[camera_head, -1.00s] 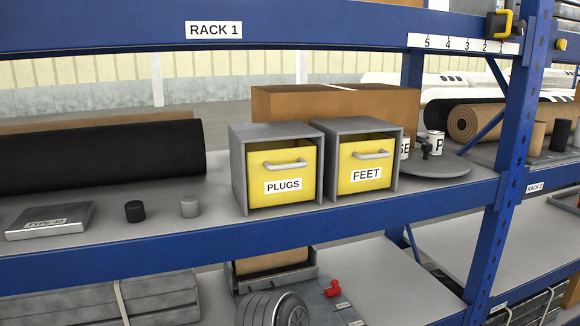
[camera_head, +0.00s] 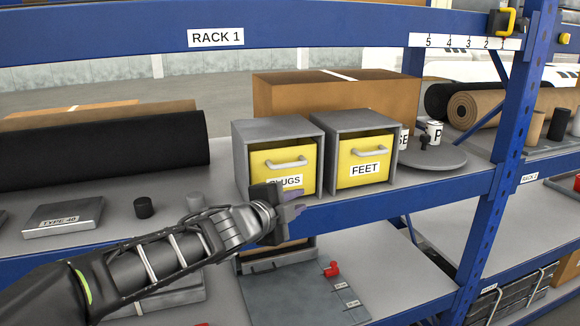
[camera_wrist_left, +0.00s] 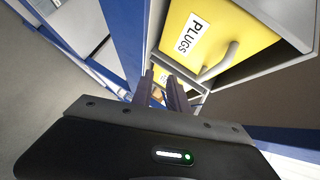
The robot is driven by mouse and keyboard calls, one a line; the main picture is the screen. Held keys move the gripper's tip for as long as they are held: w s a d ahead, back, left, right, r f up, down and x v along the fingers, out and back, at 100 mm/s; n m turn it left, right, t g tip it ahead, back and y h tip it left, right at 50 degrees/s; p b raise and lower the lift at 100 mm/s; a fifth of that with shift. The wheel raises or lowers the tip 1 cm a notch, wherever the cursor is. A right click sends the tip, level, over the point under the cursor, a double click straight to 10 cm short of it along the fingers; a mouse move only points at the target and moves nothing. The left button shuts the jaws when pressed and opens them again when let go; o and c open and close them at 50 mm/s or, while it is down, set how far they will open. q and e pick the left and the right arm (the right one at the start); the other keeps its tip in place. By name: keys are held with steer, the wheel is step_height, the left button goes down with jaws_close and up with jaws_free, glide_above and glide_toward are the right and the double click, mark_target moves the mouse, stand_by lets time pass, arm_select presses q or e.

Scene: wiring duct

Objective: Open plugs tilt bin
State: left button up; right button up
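The plugs tilt bin (camera_head: 265,160) has a yellow front in a grey housing on the shelf, with a grey bar handle (camera_head: 287,163) and a PLUGS label. Its front looks shut, like the FEET bin beside it. My left gripper (camera_head: 298,203) is in front of the bin's lower part, hiding part of the label, and looks open and empty. In the left wrist view the two dark fingers (camera_wrist_left: 164,88) are a little apart, and the bin's handle (camera_wrist_left: 217,64) lies beyond them to the right, apart from them. My right gripper is not in view.
The FEET bin (camera_head: 363,163) stands immediately right of the plugs bin. A blue shelf beam (camera_head: 420,192) runs below the bins. A cardboard box (camera_head: 335,98) is behind them. A dark cylinder (camera_head: 144,207) and a TYPE 40 block (camera_head: 63,217) sit to the left.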

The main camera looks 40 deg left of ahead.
mark_target(289, 166)
arm_select(q)
steer(key=s+a+r+t+y, duration=0.1)
steer(key=s+a+r, duration=0.2)
steer(key=r, duration=0.3)
steer(key=shift+a+r+m, duration=0.2)
steer(key=shift+r+m, duration=0.1)
steer(key=shift+m, duration=0.1)
steer(key=b+x, duration=0.2)
steer(key=x, duration=0.5)
steer(key=shift+w+a+f+b, duration=0.1)
steer(key=shift+b, duration=0.25)
steer(key=shift+w, duration=0.3)
steer(key=shift+c, duration=0.6)
jaws_close()
